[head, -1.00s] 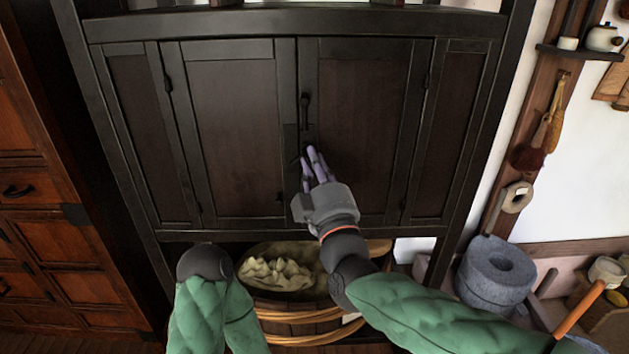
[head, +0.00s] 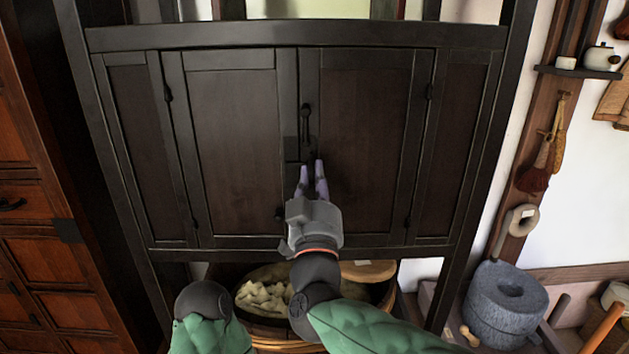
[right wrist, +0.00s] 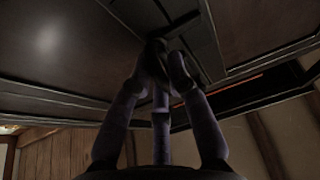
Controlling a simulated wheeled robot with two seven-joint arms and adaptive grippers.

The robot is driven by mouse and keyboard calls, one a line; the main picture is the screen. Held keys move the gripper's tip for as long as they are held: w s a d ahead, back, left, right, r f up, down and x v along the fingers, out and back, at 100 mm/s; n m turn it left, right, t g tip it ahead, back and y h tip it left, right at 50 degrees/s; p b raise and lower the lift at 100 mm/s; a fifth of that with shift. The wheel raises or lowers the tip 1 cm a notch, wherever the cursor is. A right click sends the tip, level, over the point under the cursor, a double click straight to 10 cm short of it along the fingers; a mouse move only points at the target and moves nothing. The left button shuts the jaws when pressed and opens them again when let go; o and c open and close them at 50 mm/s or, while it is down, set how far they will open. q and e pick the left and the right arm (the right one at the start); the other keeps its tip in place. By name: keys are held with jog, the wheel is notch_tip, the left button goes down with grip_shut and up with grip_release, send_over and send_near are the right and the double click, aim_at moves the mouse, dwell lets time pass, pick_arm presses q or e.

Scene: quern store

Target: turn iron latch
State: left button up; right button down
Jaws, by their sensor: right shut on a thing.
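The iron latch is dark on dark wood, where the two doors of a black cabinet (head: 235,145) meet. My right gripper (head: 312,168) reaches up to it from below, just under a dark vertical handle (head: 305,118). In the right wrist view my purple fingers (right wrist: 162,65) close together at the end of a dark bar (right wrist: 180,25), which looks like the latch. The fingertips hide most of it, so its exact angle is hard to tell. Both doors look closed. My left gripper is not in view; only part of my left arm shows at the bottom.
A basket with pale contents (head: 262,298) and a round wooden lid (head: 368,271) stand under the cabinet. A grey stone quern (head: 505,305) stands at the right. A reddish drawer chest (head: 45,262) is close on the left. Brushes (head: 540,170) hang on the right post.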

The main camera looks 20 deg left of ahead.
jog(key=shift+f, duration=0.1)
dwell(0.3)
jog(key=c, duration=1.2)
grip_release()
jog(key=v, duration=1.2)
